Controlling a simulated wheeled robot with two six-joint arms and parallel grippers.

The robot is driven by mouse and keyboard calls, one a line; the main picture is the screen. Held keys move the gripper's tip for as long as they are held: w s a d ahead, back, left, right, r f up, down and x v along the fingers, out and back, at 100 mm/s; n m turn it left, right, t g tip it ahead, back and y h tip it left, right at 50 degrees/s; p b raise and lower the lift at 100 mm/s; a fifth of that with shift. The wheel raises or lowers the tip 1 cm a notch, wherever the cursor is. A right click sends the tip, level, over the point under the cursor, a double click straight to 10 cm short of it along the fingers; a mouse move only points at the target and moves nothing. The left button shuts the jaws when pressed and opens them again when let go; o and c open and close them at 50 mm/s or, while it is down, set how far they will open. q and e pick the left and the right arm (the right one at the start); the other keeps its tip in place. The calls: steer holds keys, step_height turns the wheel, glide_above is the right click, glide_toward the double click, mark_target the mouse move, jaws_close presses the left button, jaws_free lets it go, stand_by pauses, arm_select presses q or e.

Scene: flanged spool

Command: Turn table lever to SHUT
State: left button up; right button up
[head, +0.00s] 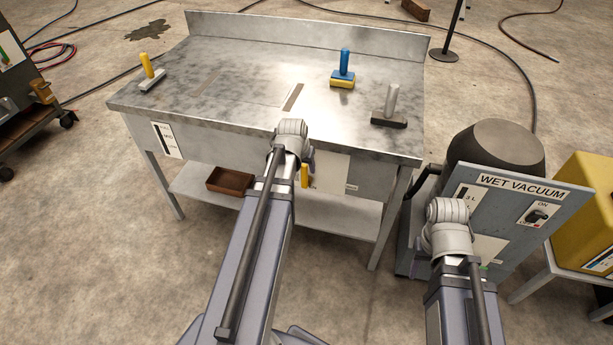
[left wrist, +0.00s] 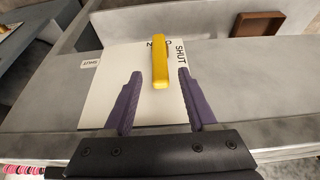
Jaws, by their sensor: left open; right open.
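The yellow table lever (head: 304,175) is on a white plate (head: 331,172) on the table's front face. In the left wrist view the lever (left wrist: 160,62) stands out from the plate (left wrist: 112,85), which bears the word SHUT and a word the lever partly hides. A small label at the plate's corner also seems to read SHUT. My left gripper (left wrist: 159,76) is open, with one purple finger on each side of the lever's near end and a gap to both. In the head view my left wrist mostly hides this gripper (head: 311,160). My right gripper (head: 428,268) is mostly hidden by its wrist, before the wet vacuum.
The metal table (head: 230,60) bears a blue-and-yellow tool (head: 343,80), a grey-handled block (head: 391,115) and a yellow-handled one (head: 148,72). A brown tray (head: 229,180) sits on its lower shelf. The wet vacuum panel (head: 505,215) stands close to my right arm.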

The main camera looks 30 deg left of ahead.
mark_target(305, 174)
arm_select(q)
steer(key=b+x, duration=0.6)
steer(key=x, duration=0.1)
steer(key=shift+r, duration=0.1)
steer(key=shift+c, duration=0.3)
jaws_close()
stand_by(1.0)
